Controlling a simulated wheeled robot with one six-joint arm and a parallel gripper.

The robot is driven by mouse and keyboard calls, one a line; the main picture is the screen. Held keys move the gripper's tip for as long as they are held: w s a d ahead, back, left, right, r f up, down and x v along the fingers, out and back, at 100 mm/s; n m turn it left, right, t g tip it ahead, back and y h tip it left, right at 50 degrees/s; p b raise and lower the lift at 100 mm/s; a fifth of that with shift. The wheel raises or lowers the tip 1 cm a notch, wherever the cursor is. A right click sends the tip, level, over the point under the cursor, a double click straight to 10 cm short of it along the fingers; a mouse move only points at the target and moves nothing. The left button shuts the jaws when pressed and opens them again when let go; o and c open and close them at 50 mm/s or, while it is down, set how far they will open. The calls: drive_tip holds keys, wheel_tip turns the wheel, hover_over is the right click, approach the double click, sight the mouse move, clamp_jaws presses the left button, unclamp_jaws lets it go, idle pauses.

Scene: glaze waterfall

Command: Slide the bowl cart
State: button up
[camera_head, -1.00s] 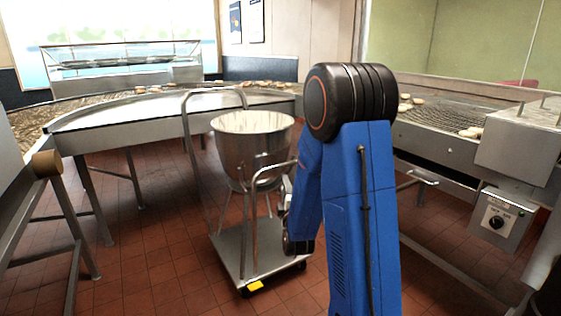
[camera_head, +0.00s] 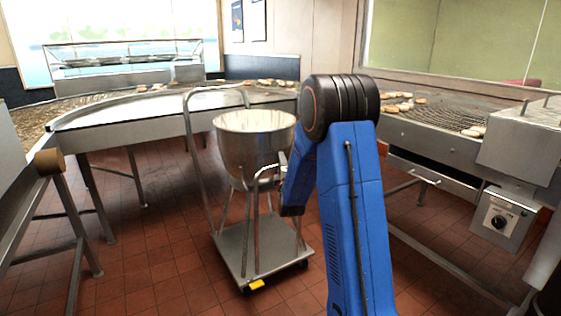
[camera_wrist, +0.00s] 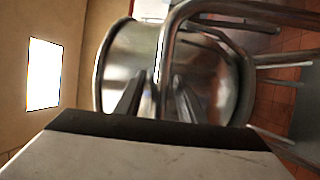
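The bowl cart (camera_head: 232,250) stands on the tiled floor in the head view, left of my arm. It is a low grey wheeled platform with a tall rear hoop, a front handle (camera_head: 262,172) and a yellow tab at its front edge. A steel bowl (camera_head: 240,148) sits on legs above the platform. My gripper is at the front handle, mostly hidden by my blue arm. In the wrist view my gripper (camera_wrist: 158,98) has its dark fingers apart, with a handle bar (camera_wrist: 164,60) showing between them and the bowl (camera_wrist: 212,82) behind. Contact with the bar cannot be told.
A curved metal conveyor (camera_head: 120,108) runs behind the cart. A mesh conveyor (camera_head: 440,112) with pale round items and a control box (camera_head: 498,222) stand at right. A metal frame with a brown roller end (camera_head: 47,162) is at left. Floor left of the cart is clear.

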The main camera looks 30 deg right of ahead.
drive_tip(key=shift+x, duration=1.2)
drive_tip(key=shift+c, duration=0.6)
clamp_jaws()
drive_tip(key=shift+s, duration=0.15)
